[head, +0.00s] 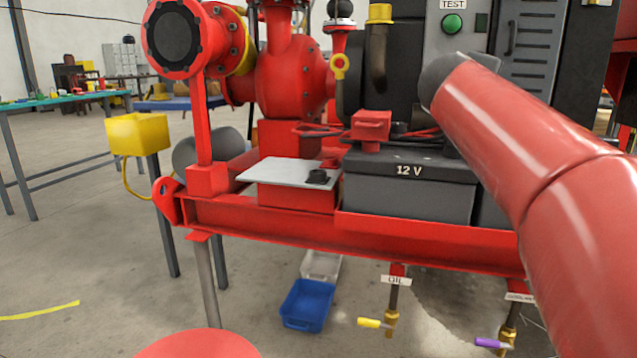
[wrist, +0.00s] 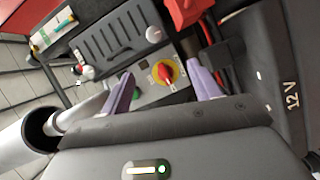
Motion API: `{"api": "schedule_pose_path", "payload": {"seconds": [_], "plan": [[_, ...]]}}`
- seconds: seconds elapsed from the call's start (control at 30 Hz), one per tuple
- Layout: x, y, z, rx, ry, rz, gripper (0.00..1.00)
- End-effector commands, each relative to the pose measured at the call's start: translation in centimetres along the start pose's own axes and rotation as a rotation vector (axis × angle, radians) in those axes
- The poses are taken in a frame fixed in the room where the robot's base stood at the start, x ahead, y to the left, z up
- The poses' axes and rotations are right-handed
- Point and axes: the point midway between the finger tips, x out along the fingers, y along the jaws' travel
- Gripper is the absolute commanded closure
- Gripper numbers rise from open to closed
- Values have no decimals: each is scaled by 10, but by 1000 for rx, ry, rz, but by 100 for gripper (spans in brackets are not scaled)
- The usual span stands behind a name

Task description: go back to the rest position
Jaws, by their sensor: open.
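My gripper (wrist: 163,82) shows in the wrist view with its two purple fingers spread apart and nothing between them. Behind the gap is a grey control panel with a red rotary knob on a yellow plate (wrist: 167,73); I cannot tell how far off it is. In the head view my red arm crosses the right side, and its grey far end is in front of the dark cabinet (head: 535,45). My gripper is hidden in the head view.
The red pump skid (head: 300,232) fills the middle, with a 12 V battery (head: 408,190) and a pale plate (head: 285,171) on it. A yellow box (head: 137,134) stands at its left. A blue bin (head: 307,304) lies below.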

Motion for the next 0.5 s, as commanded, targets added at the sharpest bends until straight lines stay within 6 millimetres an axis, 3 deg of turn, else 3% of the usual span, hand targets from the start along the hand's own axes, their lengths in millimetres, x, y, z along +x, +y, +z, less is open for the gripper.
{"api": "schedule_pose_path", "payload": {"seconds": [0.27, 0.5], "plan": [[-20, -38, 22, 97, -11, -125, 38], [-52, -91, 50, 221, -40, -289, 38]]}}
